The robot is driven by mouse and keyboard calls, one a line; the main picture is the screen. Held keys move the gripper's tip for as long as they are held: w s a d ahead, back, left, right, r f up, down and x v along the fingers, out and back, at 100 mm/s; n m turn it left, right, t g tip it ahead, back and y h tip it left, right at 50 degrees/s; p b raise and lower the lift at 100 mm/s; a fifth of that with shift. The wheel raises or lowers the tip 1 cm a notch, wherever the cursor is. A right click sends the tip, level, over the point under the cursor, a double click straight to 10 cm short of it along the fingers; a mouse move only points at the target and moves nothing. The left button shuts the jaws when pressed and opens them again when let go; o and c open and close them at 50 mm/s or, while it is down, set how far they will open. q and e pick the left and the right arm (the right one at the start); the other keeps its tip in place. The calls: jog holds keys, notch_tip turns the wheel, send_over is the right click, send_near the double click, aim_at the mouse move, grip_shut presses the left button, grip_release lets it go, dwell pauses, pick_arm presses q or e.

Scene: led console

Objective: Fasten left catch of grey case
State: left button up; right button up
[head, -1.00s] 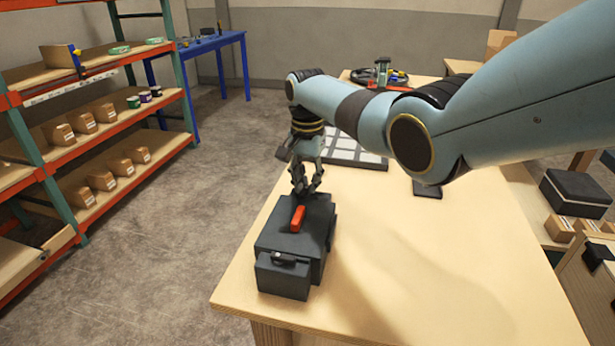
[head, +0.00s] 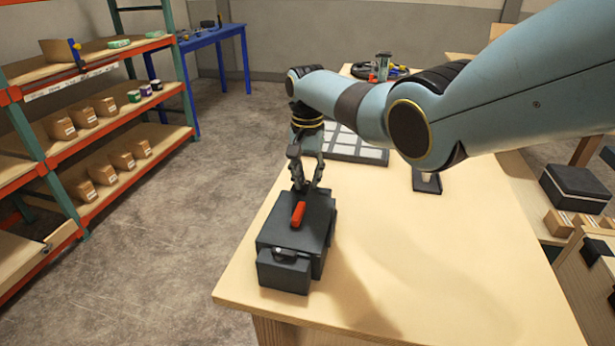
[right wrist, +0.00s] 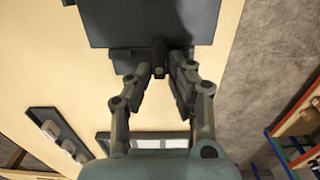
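The grey case (head: 312,225) sits on the near left of the wooden table, with a red handle (head: 298,213) on its lid. A small dark catch (head: 285,253) shows on its near side, above a grey block. My right gripper (head: 305,187) points down at the case's far edge. In the right wrist view the case (right wrist: 150,22) is at the top. A dark stub-like catch (right wrist: 159,58) on its edge lies between the spread fingertips of my right gripper (right wrist: 160,73). I cannot tell whether they touch it. My left gripper is out of view.
A tray of pale squares (head: 355,147) lies behind the gripper, and a small dark holder (head: 427,180) stands to its right. The table (head: 430,260) is clear at the front right. Shelves (head: 100,120) stand at the left across open floor.

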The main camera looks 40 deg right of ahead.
aim_at(307, 182)
notch_tip(307, 182, up, 12)
dwell(0.7)
dwell(0.4)
